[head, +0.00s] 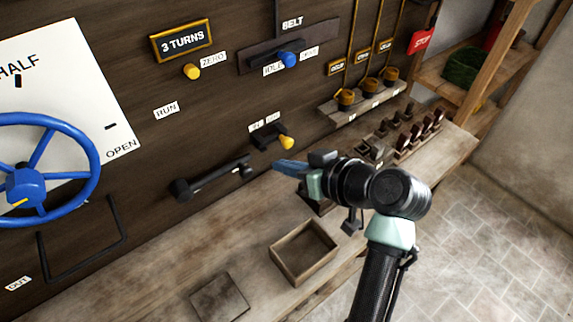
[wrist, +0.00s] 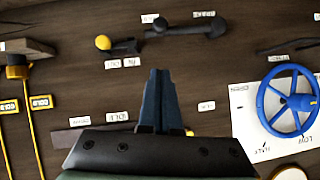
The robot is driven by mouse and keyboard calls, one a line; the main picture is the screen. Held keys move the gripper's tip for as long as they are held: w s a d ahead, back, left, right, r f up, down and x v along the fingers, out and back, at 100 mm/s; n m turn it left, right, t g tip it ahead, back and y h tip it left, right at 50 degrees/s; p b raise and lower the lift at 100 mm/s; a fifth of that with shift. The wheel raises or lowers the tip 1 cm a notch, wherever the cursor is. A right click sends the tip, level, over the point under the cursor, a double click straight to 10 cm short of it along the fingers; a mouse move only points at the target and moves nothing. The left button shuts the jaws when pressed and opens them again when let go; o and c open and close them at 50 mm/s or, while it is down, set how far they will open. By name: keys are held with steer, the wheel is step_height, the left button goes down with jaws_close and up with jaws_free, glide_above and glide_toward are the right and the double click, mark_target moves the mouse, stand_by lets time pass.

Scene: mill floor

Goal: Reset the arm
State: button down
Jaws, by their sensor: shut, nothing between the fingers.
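My gripper (head: 277,164) reaches from the right toward the dark wooden wall panel, above the bench, in the head view. Its blue fingers are together and hold nothing. In the wrist view the fingers (wrist: 158,75) point up the picture with their tips together. In the head view the fingertips are just below a yellow-knobbed lever (head: 286,143) and to the right of a black bar lever (head: 213,177). I cannot tell the exact gap to the panel.
A blue handwheel (head: 62,125) is at the far left. A blue-knobbed BELT lever (head: 288,60) and a yellow ZERO knob (head: 192,71) are higher up. An open wooden box (head: 275,262) sits on the bench (head: 150,278). A shelf (head: 335,109) holds cups at the right.

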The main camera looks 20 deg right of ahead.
steer(key=shift+r, duration=0.1)
stand_by(0.3)
steer(key=w+a+r+t+h, duration=0.1)
steer(key=a+r+t, duration=0.15)
steer(key=r, duration=0.65)
steer(key=w+a+r+m+t+h, duration=0.1)
steer(key=a+r+t+h, duration=0.15)
steer(key=r, duration=0.65)
steer(key=w+a+r+t+h, duration=0.15)
steer(key=r+t, duration=0.25)
steer(key=r, duration=0.6)
steer(key=s+a+r+t, duration=0.3)
steer(key=s+r, duration=0.4)
steer(key=r, duration=0.2)
steer(key=s+a+r+m+t, duration=0.1)
steer(key=s+a+r+t, duration=0.3)
steer(key=s+r, duration=0.3)
step_height(320, 180, up, 3)
steer(key=shift+s+f+t, duration=0.15)
steer(key=shift+f+t, duration=0.05)
steer(key=shift+t, duration=0.1)
steer(key=shift+f, duration=0.1)
